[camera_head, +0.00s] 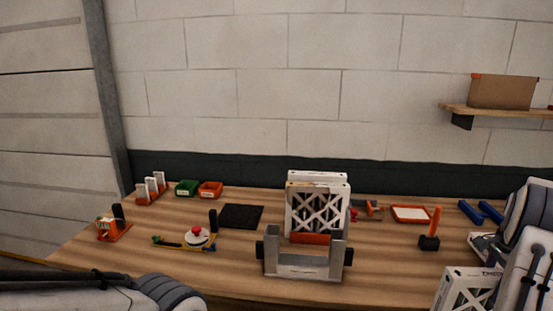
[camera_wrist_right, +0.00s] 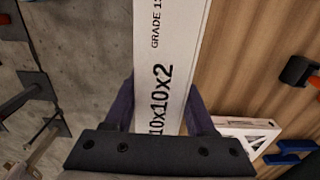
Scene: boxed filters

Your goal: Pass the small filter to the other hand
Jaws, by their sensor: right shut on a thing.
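The small filter (camera_head: 462,292) is a white-framed box with a lattice face, at the bottom right of the head view. In the right wrist view its white edge (camera_wrist_right: 171,65) shows, printed "10x10x2" and "GRADE 1...", running up between the fingers. My right gripper (camera_wrist_right: 163,108) is shut on it, one dark finger on each side. The filter's lower part is cut off in the head view. My left arm crosses the bottom left of the head view, and its gripper is out of frame.
A grey bracket (camera_head: 303,266) with black side knobs stands at the bench's front middle, before upright white filters (camera_head: 318,178). Another white filter (camera_wrist_right: 245,128) lies on the bench at right. A dark mat (camera_head: 241,216), green bin (camera_head: 187,188) and red button (camera_head: 197,232) occupy the left.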

